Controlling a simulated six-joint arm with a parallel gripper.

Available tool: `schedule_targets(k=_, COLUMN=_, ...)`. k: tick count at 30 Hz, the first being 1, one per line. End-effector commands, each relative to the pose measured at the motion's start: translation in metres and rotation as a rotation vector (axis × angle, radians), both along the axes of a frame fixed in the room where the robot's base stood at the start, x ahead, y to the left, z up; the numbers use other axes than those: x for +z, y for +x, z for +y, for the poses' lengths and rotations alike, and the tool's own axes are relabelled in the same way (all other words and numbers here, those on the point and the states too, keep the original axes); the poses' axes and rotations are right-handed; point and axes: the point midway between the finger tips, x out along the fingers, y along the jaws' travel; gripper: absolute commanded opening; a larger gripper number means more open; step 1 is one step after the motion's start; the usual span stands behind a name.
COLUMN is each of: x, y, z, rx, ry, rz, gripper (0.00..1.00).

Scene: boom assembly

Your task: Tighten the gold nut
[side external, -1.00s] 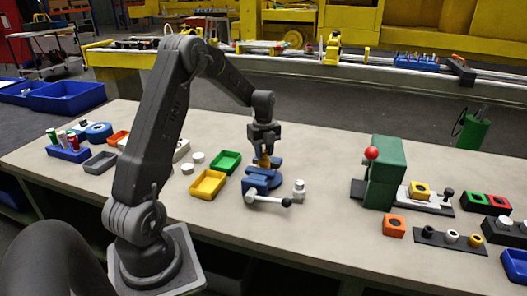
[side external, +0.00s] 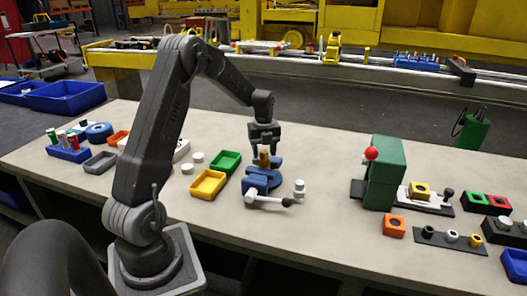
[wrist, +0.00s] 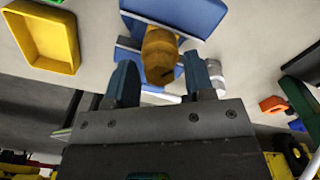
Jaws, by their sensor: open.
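The gold nut (side external: 264,157) stands upright in the blue vise (side external: 260,182) near the middle of the bench. In the wrist view, the nut (wrist: 160,55) is a faceted gold piece with the blue vise (wrist: 192,14) around its far end. My gripper (side external: 264,151) is above the vise, pointing down, with its fingers apart. In the wrist view my gripper (wrist: 161,75) has one blue fingertip on each side of the nut, with a visible gap on both sides. The nut's thread is hidden.
A grey vise handle with a black knob (side external: 287,202) reaches to the right at the vise's front. Yellow (side external: 208,184) and green (side external: 227,162) trays stand close on the left.

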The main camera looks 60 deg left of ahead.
Motion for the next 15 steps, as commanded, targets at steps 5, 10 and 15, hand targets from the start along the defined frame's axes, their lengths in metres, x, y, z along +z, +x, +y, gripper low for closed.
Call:
schedule_targets(k=5, x=-0.0002, y=-0.0001, z=0.0, rx=0.228, ry=0.0, rz=0.0, gripper=0.49)
schedule_targets(k=10, x=-0.0002, y=-0.0001, z=-0.0001, rx=0.476, ry=0.0, rz=0.0, gripper=0.49)
schedule_targets(k=15, x=-0.0002, y=-0.0001, z=-0.0001, rx=0.724, ry=0.0, rz=0.0, gripper=0.49)
